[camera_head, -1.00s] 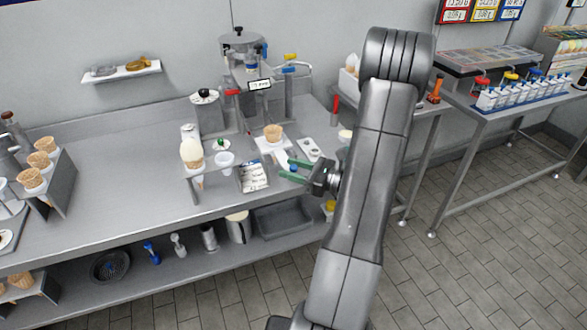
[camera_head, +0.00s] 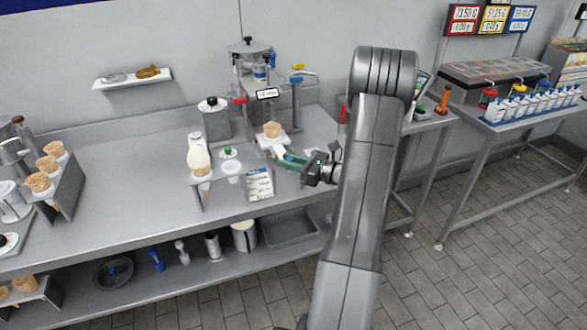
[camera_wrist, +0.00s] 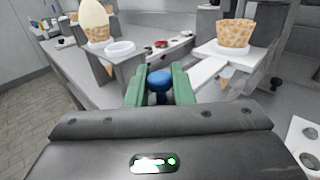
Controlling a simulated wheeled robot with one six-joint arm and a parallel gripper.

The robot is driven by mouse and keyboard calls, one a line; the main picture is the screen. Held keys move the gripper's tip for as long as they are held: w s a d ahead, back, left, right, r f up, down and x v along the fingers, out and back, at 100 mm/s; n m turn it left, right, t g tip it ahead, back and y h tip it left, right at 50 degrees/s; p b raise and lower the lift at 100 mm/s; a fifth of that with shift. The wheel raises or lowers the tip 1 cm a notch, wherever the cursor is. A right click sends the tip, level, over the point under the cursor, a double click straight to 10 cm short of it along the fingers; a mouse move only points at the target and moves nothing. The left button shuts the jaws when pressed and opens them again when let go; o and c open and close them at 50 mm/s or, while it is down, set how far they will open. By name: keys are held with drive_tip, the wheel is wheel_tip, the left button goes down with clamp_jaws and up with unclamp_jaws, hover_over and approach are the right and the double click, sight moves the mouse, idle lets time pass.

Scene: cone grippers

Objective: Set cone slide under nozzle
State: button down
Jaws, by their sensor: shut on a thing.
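The cone slide (camera_head: 281,138) is a white plate with a narrow tongue towards my gripper, at the front of the dispensing machine (camera_head: 252,75). A waffle cone (camera_head: 272,129) stands upright in it. In the wrist view the slide (camera_wrist: 208,70) and cone (camera_wrist: 235,34) are at the upper right. My gripper (camera_head: 287,158) has green fingers shut on a blue knob (camera_wrist: 160,79), seen between the fingertips in the wrist view; the knob seems to be at the end of the slide's tongue. The nozzle cannot be made out clearly, so its alignment with the cone cannot be told.
A rack of cones (camera_head: 50,170) stands at the far left. The lower shelf holds a grey tray (camera_head: 292,229).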

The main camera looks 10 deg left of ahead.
drive_tip(key=c, duration=1.3)
unclamp_jaws()
drive_tip(key=s+d+b, duration=0.2)
drive_tip(key=d, duration=1.1)
drive_tip(key=shift+s+d+b, duration=0.3)
drive_tip(key=shift+s, duration=0.05)
